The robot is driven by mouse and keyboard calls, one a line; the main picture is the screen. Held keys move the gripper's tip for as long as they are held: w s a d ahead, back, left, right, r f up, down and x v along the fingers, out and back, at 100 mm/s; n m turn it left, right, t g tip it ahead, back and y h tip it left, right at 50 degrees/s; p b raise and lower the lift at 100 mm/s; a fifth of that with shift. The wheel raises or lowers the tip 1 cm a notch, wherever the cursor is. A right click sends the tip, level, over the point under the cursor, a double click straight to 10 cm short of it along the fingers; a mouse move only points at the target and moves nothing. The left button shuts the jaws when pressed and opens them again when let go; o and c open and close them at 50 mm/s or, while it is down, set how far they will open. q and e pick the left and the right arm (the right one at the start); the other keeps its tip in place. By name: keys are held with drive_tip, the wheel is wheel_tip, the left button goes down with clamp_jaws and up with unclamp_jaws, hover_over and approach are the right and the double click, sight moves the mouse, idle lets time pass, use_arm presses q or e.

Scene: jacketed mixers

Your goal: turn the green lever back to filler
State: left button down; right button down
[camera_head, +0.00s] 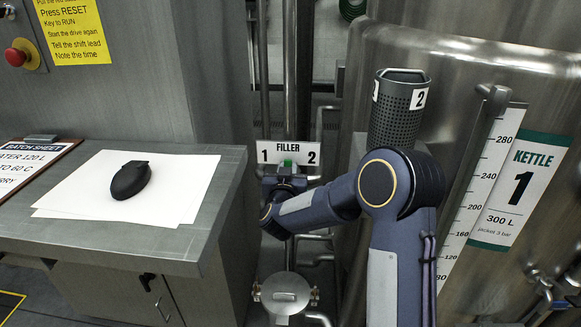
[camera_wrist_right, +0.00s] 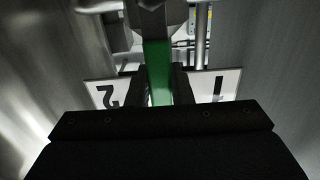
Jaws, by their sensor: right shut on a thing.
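The green lever (camera_wrist_right: 159,72) stands between the two fingers of my right gripper (camera_wrist_right: 160,90) in the right wrist view. The gripper is shut on it. In the head view, a small green part of the lever (camera_head: 287,163) shows just under the FILLER sign (camera_head: 290,152), above my right gripper (camera_head: 285,183). The sign carries a 1 on its left and a 2 on its right. In the wrist view the sign's 1 (camera_wrist_right: 219,86) and 2 (camera_wrist_right: 106,92) appear upside down on either side of the fingers. My left gripper is not in view.
A steel bench (camera_head: 225,170) on the left holds white paper (camera_head: 175,190) with a black mouse-shaped object (camera_head: 130,180). Kettle 1 (camera_head: 400,60) stands close on the right, with a perforated cylinder (camera_head: 392,118) marked 2 beside it. A round lidded fitting (camera_head: 285,295) sits below the gripper.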

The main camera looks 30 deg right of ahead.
idle(0.4)
drive_tip(key=c, duration=1.3)
unclamp_jaws()
drive_tip(key=v, duration=0.8)
drive_tip(key=shift+b, duration=0.3)
